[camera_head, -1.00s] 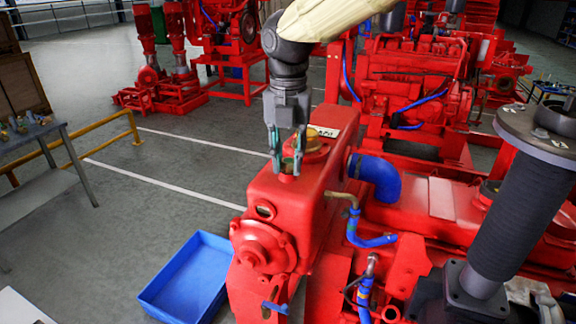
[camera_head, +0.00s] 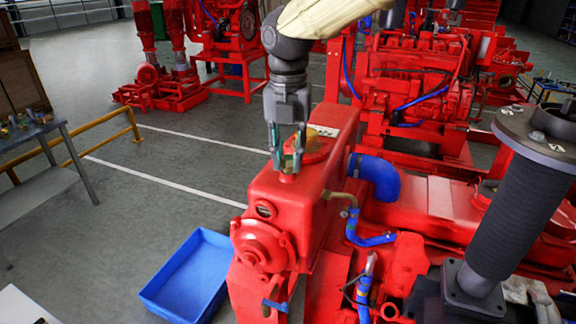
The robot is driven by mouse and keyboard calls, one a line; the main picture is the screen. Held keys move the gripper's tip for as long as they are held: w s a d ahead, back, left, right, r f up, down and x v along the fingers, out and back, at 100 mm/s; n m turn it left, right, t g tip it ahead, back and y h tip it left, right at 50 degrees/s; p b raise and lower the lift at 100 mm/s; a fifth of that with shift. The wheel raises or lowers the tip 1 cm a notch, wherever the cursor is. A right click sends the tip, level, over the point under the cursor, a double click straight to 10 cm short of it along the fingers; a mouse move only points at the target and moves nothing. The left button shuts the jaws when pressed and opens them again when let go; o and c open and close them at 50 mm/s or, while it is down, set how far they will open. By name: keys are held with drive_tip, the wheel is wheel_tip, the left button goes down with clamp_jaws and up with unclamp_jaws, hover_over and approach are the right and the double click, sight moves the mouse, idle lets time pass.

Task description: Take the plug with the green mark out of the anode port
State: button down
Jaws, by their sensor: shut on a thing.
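My gripper (camera_head: 287,164) points straight down over the top of the red tank-like casing (camera_head: 283,193) of the pumpset. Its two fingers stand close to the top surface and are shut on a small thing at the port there. The plug itself is mostly hidden between the fingers, and I cannot make out a green mark. I cannot tell whether the plug is seated in the port or lifted. A yellowish round part (camera_head: 324,132) shows just behind the gripper on the same casing.
A blue open tray (camera_head: 190,278) lies on the floor left of the casing. A blue elbow hose (camera_head: 376,177) is to the right. A grey table (camera_head: 40,165) with small items and a yellow rail (camera_head: 100,145) stand at left. The floor between is clear.

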sight(289, 157)
drive_tip(key=shift+r+p, duration=0.5)
drive_tip(key=shift+r, duration=0.05)
idle(0.6)
drive_tip(key=shift+r+p, duration=0.5)
drive_tip(key=shift+r, duration=1.8)
